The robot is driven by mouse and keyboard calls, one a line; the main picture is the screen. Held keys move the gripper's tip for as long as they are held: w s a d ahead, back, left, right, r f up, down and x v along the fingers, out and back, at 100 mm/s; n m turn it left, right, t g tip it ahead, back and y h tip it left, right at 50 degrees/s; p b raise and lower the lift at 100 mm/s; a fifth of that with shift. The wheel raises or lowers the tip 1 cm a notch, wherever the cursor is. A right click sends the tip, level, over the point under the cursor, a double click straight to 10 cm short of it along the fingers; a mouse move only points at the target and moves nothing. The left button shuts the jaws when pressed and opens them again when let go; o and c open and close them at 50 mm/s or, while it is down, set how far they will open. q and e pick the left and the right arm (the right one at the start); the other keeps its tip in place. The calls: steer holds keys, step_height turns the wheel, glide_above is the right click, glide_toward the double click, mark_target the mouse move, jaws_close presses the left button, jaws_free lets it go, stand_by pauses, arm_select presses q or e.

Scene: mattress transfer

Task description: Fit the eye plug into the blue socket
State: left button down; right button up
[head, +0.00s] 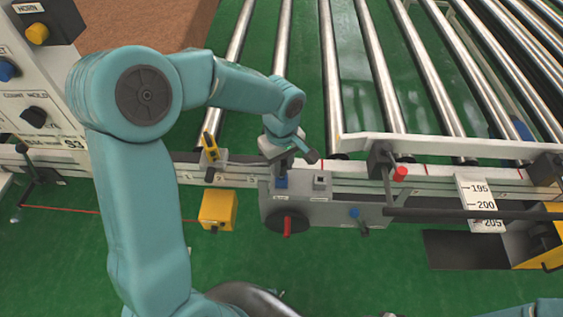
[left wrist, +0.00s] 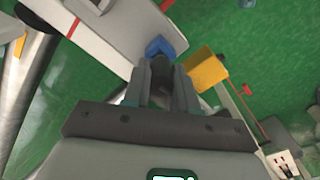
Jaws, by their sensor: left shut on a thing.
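My left gripper (head: 284,160) points down just above the blue socket (head: 281,182) on the grey panel at the conveyor's near rail. It is shut on the eye plug, which is mostly hidden between the fingers. In the left wrist view the two grey fingers (left wrist: 161,82) are close together with a dark grey shape between them. The blue socket (left wrist: 159,46) shows just beyond the fingertips there. I cannot tell whether the plug touches the socket. My right gripper is not in view.
A grey socket (head: 321,181) sits right of the blue one. A red-handled knob (head: 287,227) and a blue knob (head: 355,213) are below. A yellow box (head: 217,209) hangs left of the panel. Metal rollers (head: 375,65) lie behind, and a scale plate (head: 480,204) stands right.

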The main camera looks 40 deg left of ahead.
arm_select(q)
steer(key=shift+f+b, duration=1.15)
steer(key=shift+f, duration=0.1)
steer(key=c, duration=0.8)
jaws_free()
steer(key=shift+r, duration=0.1)
step_height(320, 180, up, 16)
steer(key=shift+r+p, duration=0.15)
steer(key=shift+p, duration=0.9)
